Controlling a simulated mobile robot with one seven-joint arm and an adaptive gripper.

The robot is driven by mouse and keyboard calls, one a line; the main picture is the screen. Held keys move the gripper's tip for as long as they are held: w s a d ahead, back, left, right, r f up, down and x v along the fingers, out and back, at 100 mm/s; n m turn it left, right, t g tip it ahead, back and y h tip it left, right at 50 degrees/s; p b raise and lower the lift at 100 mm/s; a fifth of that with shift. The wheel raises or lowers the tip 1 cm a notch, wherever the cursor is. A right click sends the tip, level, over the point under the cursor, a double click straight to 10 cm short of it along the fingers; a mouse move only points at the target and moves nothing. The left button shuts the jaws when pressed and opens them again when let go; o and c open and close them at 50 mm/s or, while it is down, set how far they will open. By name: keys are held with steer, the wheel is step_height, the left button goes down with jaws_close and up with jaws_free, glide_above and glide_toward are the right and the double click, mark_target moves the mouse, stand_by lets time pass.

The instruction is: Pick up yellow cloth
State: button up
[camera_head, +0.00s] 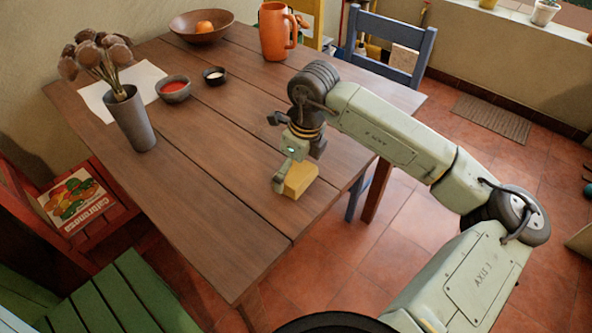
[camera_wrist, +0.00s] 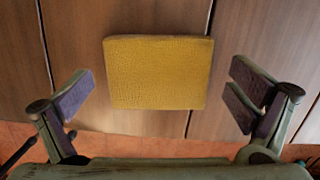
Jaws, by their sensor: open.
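The yellow cloth (camera_head: 299,180) is a small folded block lying on the brown wooden table (camera_head: 200,200), near the edge closest to my arm. In the wrist view the yellow cloth (camera_wrist: 158,72) shows whole, with a textured top. My gripper (camera_wrist: 160,100) is open, with one finger to the left and one to the right of the cloth, both apart from it. In the head view my gripper (camera_head: 285,182) is just over the cloth and hides part of it. Nothing is held.
A grey vase of dried flowers (camera_head: 131,120), a bowl of red stuff (camera_head: 174,90), a small dark bowl (camera_head: 214,76), an orange jug (camera_head: 275,35) and a fruit bowl (camera_head: 190,33) stand farther back. A blue chair (camera_head: 395,30) is behind. The table's front is clear.

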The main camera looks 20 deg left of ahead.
steer(key=shift+f, duration=0.35)
steer(key=shift+c, duration=0.4)
steer(key=c, duration=0.9)
steer(key=shift+o, duration=0.2)
steer(key=shift+r, duration=0.1)
steer(key=shift+r+b, duration=0.4)
steer(key=shift+r, duration=0.1)
step_height(320, 180, up, 2)
steer(key=shift+r+b, duration=0.15)
steer(key=shift+b, duration=0.45)
steer(key=s+a+b, duration=0.1)
steer(key=s, duration=0.4)
steer(key=s+a+r+b, duration=0.1)
steer(key=s+a+b, duration=0.1)
steer(key=s, duration=0.3)
steer(key=s+a+b, duration=0.1)
steer(key=s+a, duration=0.1)
steer(key=s, duration=0.3)
steer(key=shift+s+a+r, duration=0.1)
steer(key=shift+a+r, duration=0.1)
steer(key=shift+r, duration=0.1)
